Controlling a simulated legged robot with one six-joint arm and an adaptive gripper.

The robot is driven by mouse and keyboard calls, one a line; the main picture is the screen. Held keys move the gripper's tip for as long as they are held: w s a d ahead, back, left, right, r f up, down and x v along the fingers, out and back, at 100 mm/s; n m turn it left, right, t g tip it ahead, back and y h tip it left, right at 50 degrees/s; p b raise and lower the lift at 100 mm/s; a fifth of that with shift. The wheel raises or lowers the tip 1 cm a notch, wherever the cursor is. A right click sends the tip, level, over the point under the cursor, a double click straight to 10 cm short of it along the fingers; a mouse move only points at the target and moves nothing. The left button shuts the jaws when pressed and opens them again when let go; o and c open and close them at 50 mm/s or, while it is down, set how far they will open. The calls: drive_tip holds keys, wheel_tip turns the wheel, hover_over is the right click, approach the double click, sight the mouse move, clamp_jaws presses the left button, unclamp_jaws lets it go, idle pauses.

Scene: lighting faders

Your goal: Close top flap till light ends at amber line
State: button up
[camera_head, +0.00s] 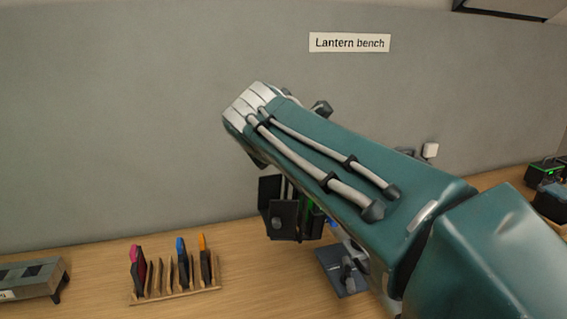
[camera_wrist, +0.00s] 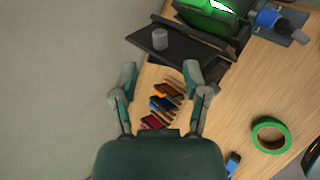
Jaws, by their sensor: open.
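The lantern with black flaps (camera_head: 283,221) stands on the bench, partly hidden behind my arm in the head view. In the wrist view, a dark flap (camera_wrist: 180,45) with a grey cylindrical knob (camera_wrist: 160,39) extends from the green lantern body (camera_wrist: 207,22), where a bright patch of light shows at the top edge. My gripper (camera_wrist: 160,70) is open and empty. Its fingertips appear below the knob in the picture, apart from it. In the head view my gripper is hidden behind my arm. I cannot make out an amber line in either view.
A wooden rack (camera_head: 178,295) holds pink, blue and orange-handled items. A grey box (camera_head: 28,280) sits at far left. The wrist view shows a green tape roll (camera_wrist: 256,136) and a blue device on a plate (camera_wrist: 296,36). A grey wall (camera_head: 120,120) with a "Lantern bench" sign stands behind.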

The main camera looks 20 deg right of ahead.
drive_tip(key=v, duration=0.5)
drive_tip(key=shift+f, duration=0.1)
drive_tip(key=s+d+f+m+g+y, duration=0.1)
drive_tip(key=s+f+m+g+y, duration=0.2)
drive_tip(key=s+f+m, duration=1.6)
wheel_tip(320, 180, down, 3)
drive_tip(key=shift+s+d+f+m+g+y, duration=0.2)
drive_tip(key=shift+m+g+y, duration=0.1)
drive_tip(key=shift+m+y, duration=0.7)
